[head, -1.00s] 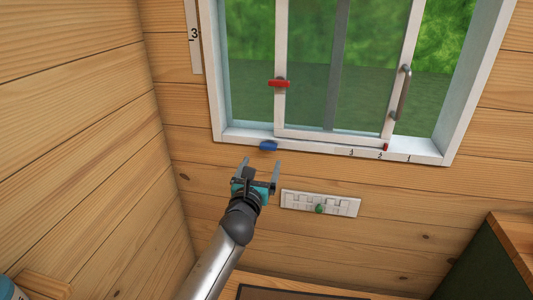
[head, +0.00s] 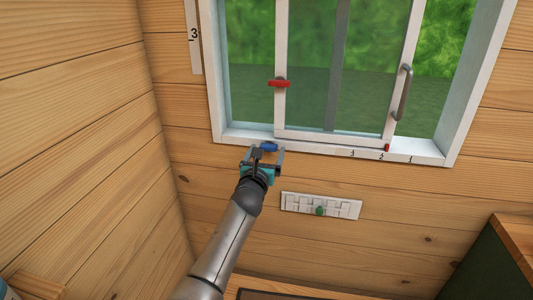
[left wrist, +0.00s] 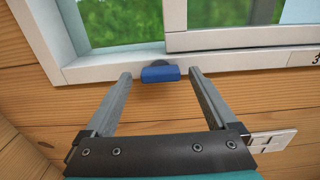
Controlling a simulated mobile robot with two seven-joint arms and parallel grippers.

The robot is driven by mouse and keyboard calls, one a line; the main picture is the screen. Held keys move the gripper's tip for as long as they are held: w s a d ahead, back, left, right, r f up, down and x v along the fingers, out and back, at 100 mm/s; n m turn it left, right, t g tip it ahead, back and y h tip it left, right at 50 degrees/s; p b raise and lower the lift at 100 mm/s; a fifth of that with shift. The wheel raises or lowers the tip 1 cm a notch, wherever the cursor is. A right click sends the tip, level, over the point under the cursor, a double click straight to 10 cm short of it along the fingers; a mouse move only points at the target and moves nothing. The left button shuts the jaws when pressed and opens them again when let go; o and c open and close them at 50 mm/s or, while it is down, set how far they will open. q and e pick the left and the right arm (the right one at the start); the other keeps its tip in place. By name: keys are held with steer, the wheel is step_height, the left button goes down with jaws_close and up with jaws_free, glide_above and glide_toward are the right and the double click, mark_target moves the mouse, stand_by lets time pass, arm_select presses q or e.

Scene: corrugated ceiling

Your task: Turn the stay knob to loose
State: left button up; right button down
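A blue knob (head: 269,147) sits on the lower rail of the white window frame, near its left end; I take it to be the stay knob. It also shows in the left wrist view (left wrist: 160,73), as a short blue bar lying level. My left gripper (head: 266,152) is open at the knob. In the left wrist view its two fingers (left wrist: 160,75) stand wide apart, one on each side of the knob, with a gap to it on both sides. My right gripper is not in view.
The sliding sash has a red latch (head: 279,84) and a grey handle (head: 404,92). A small red piece (head: 387,147) sits on the numbered rail (head: 420,157). A white slotted plate with a green knob (head: 319,211) is on the wall below. A dark green cabinet (head: 490,260) stands at right.

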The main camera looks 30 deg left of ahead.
arm_select(q)
steer(key=c, duration=1.3)
